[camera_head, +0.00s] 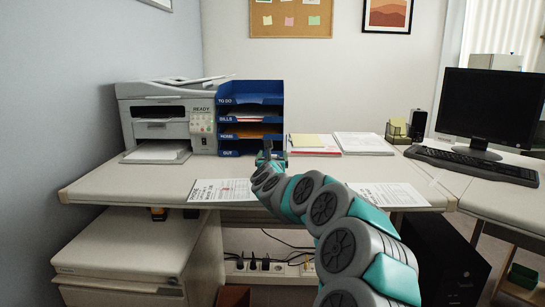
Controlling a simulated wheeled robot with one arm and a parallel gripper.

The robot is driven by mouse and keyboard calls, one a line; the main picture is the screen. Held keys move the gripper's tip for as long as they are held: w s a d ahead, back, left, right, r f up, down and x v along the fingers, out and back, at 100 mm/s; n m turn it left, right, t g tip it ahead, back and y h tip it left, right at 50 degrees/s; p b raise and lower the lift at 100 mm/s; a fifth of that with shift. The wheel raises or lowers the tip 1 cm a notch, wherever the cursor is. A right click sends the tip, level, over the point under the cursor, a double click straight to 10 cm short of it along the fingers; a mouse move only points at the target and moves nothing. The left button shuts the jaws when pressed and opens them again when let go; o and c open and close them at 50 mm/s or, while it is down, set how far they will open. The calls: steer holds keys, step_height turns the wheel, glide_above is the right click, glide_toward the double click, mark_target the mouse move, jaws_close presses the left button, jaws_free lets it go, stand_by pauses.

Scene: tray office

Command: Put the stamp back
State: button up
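I cannot make out a stamp in this view. My gripper (271,152) is at the far end of my outstretched arm, over the desk in front of the blue letter tray. It is small, seen from behind and partly covered by my own arm, so I cannot tell whether it is open or holds anything. The blue letter tray (222,120) has several levels with labels such as TO DO, BILLS, HOME and OUT. Some levels hold papers.
A printer (161,113) stands left of the tray. Paper stacks (362,143), a wire holder (395,133), a speaker (418,125), a keyboard (470,163) and a monitor (492,105) stand to the right. Printed sheets (222,190) lie at the desk's (130,186) front edge. A cabinet (125,250) is below left.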

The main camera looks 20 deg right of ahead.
steer(key=shift+r, duration=0.15)
steer(key=b+v, duration=0.1)
steer(key=v, duration=1)
steer(key=shift+s+a, duration=0.15)
steer(key=shift+s, duration=0.35)
